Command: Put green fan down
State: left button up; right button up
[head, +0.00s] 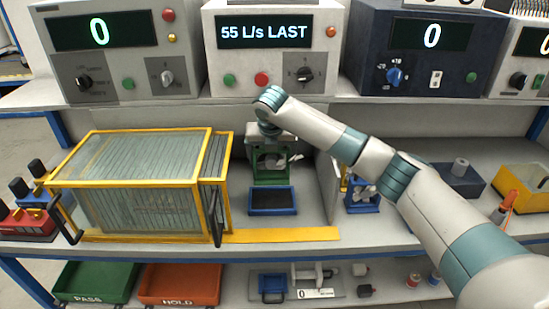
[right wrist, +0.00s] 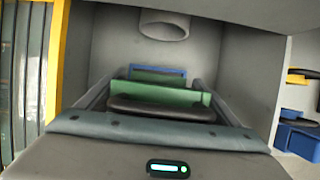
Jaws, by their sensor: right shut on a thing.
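The green fan (head: 271,178) stands upright in a bay in the middle of the bench in the head view, behind a dark pad with a blue frame (head: 272,211). My right gripper (head: 272,150) reaches in from above and is shut on the top of the fan. The gripper partly covers the fan's upper part. In the right wrist view the fan's green top edge (right wrist: 175,94) shows beyond my gripper's grey body. I cannot tell whether the fan's base touches the surface. My left gripper is out of view.
A yellow-framed filter box (head: 140,185) stands close on the left. A grey partition (head: 327,185) stands close on the right, with a blue fan (head: 361,196) beyond it. A yellow strip (head: 285,235) runs along the front. Instrument panels stand above; green (head: 96,282) and orange (head: 180,284) trays lie below.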

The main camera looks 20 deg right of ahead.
jog(key=shift+s+a+r+m+h, duration=0.2)
jog(key=shift+s+a+m+h, duration=0.1)
jog(key=shift+s+a+m, duration=0.3)
jog(key=s+a+m+g+y, duration=0.1)
jog(key=s+m+g, duration=0.7)
jog(key=s+m, duration=2.3)
jog(key=shift+s+g+y, duration=0.3)
jog(key=shift+s+y, duration=0.1)
jog(key=shift+s, duration=0.1)
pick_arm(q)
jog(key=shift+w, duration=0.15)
pick_arm(e)
jog(key=shift+a+f, duration=0.1)
